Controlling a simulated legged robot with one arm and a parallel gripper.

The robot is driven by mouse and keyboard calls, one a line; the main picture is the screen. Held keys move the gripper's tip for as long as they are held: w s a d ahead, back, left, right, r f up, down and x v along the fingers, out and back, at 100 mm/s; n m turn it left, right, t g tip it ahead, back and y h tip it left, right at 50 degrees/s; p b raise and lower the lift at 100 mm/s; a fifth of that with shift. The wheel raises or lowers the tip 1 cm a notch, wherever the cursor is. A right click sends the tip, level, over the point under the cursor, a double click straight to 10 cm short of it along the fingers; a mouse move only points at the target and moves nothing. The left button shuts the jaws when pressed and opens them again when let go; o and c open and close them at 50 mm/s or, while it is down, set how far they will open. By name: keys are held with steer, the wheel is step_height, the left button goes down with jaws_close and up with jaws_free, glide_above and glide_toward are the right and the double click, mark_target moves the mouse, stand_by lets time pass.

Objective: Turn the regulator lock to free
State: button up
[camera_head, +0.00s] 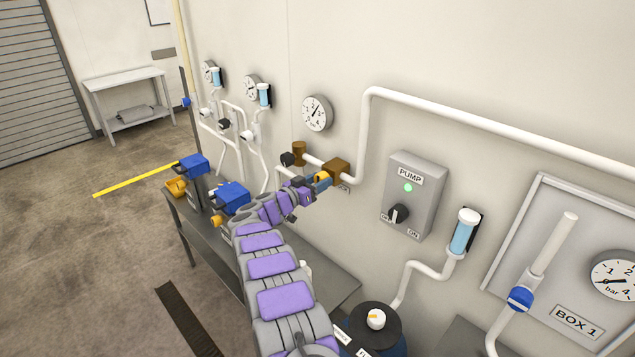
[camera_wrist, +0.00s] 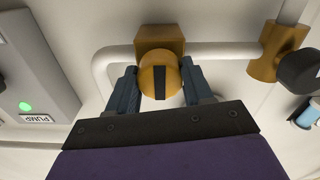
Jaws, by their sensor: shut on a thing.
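The regulator lock appears to be a round orange-yellow knob (camera_wrist: 160,72) with a dark stripe across its face, on a brass block (camera_wrist: 159,40) in the white wall pipe. In the wrist view the stripe runs up and down between my fingers. My gripper (camera_wrist: 161,86) is shut on the knob, with one blue-grey finger on each side. In the head view my gripper (camera_head: 316,183) reaches the knob (camera_head: 322,177) at the brass block (camera_head: 338,166). The fingers hide part of the knob there. No lock marking is readable.
A brass valve with a black knob (camera_wrist: 304,70) sits close to the right in the wrist view. A grey pump box (camera_head: 413,195) with a lit green lamp is right of my gripper in the head view. A round gauge (camera_head: 317,113) hangs above. A grey bench (camera_head: 325,280) lies below.

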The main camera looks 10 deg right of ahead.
steer(key=shift+r, duration=0.1)
steer(key=m, duration=0.4)
steer(key=m+b, duration=0.2)
steer(key=m, duration=0.2)
steer(key=shift+m, duration=0.3)
steer(key=m+b, duration=0.3)
steer(key=m, duration=0.1)
steer(key=shift+m, duration=0.3)
steer(key=shift+m+b, duration=1.65)
steer(key=shift+m, duration=0.55)
